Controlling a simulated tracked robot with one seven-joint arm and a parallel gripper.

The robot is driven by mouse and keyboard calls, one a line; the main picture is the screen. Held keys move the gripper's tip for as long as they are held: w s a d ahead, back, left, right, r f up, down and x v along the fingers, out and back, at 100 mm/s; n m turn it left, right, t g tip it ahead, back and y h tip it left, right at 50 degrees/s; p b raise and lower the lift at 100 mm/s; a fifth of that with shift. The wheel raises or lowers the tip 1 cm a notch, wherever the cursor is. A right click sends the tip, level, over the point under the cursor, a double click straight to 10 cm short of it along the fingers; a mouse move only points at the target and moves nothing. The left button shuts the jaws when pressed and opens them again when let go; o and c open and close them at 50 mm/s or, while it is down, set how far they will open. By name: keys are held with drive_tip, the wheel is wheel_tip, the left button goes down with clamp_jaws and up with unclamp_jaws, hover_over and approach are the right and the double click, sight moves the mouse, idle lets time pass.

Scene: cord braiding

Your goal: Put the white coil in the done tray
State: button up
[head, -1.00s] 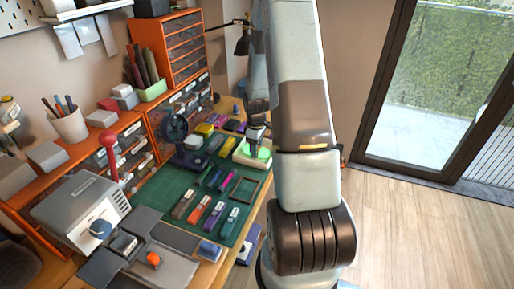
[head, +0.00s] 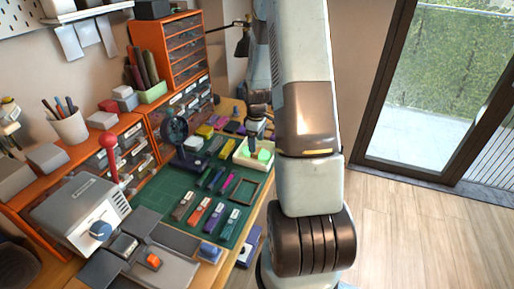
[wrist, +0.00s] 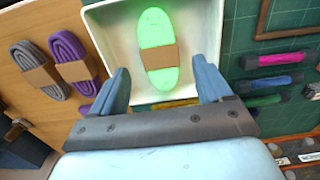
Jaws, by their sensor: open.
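A coil with a brown band (wrist: 160,56) lies in a white tray (wrist: 107,17); it looks bright glowing green, not white. In the head view the green coil (head: 264,155) shows in the tray (head: 240,161) at the mat's far right. My gripper (wrist: 161,70) is open, with one finger on either side of the coil's near half in the wrist view and a gap on each side. In the head view my gripper (head: 253,149) is over the tray; its exact height above the coil is hard to tell. No plainly white coil is seen.
A grey coil (wrist: 38,66) and a purple coil (wrist: 75,56) lie on wood left of the tray. Pink (wrist: 273,57) and green rolls lie on the green mat to its right. An empty frame (head: 245,190) lies nearby.

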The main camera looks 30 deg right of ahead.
drive_tip(key=s+a+r+m+t, duration=0.1)
drive_tip(key=s+a+r, duration=0.2)
drive_tip(key=r, duration=0.6)
drive_tip(key=s+a+r+m+t+h, duration=0.15)
drive_tip(key=a+r, duration=0.25)
drive_tip(key=r, duration=0.5)
drive_tip(key=s+a+r+m+y, duration=0.1)
drive_tip(key=s+a+r, duration=0.25)
drive_tip(key=r, duration=0.55)
drive_tip(key=s+a+r+m+t, duration=0.1)
drive_tip(key=s+a+r, duration=0.3)
drive_tip(key=s, duration=0.5)
drive_tip(key=s+a+r+m+t, duration=0.2)
drive_tip(key=s+a+r+m, duration=0.1)
drive_tip(key=s, duration=0.5)
drive_tip(key=shift+s+a+r, duration=0.35)
drive_tip(key=shift+a+r, duration=0.05)
drive_tip(key=shift+r, duration=0.45)
